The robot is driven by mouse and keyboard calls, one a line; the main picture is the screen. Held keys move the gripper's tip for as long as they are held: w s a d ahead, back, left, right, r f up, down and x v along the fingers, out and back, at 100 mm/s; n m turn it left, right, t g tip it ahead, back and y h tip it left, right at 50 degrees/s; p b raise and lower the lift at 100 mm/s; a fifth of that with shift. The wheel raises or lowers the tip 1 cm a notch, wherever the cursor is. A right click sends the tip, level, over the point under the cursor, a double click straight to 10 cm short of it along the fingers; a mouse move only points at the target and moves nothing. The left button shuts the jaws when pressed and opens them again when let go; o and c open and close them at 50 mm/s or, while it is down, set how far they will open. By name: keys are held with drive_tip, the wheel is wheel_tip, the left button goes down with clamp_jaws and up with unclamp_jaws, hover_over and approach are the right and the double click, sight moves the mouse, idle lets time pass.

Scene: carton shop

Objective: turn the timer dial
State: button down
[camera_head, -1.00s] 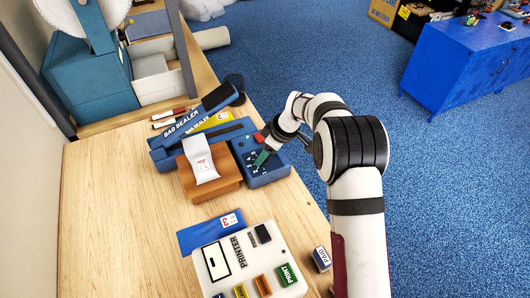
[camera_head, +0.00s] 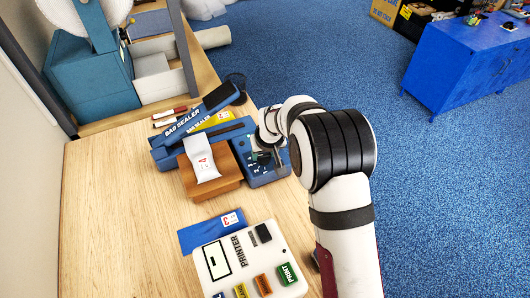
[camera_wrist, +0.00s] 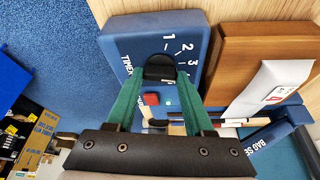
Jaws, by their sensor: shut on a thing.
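The blue bag sealer (camera_head: 202,127) stands on the wooden table, with its timer panel at the right end. The panel (camera_wrist: 128,42) shows white digits and lettering in the wrist view. The black timer dial (camera_wrist: 160,68) sits on it. My gripper (camera_wrist: 160,72) has green fingers, one on each side of the dial, and is shut on it. In the head view my gripper (camera_head: 262,157) is over the panel, and the wrist partly hides it. Which digit the dial points to cannot be told.
A red button (camera_wrist: 151,99) lies close to the fingers on the panel. A wooden block (camera_head: 222,176) with a white packet (camera_head: 201,160) stands left of the panel. The printer (camera_head: 245,262) and a blue pouch (camera_head: 210,231) are nearer. Bare table lies to the left.

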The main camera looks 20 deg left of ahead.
drive_tip(key=m+h, duration=0.1)
drive_tip(key=m, duration=0.3)
drive_tip(key=shift+s+a+m+t+h, duration=0.1)
drive_tip(key=shift+m+t+h, duration=0.2)
drive_tip(key=shift+h, duration=0.1)
idle(0.5)
drive_tip(key=shift+c, duration=1.4)
unclamp_jaws()
drive_tip(key=shift+r, duration=0.1)
drive_tip(key=a+v, duration=0.1)
drive_tip(key=v, duration=1.4)
drive_tip(key=shift+d+r, duration=0.25)
drive_tip(key=shift+d, duration=0.2)
drive_tip(key=shift+s, duration=0.15)
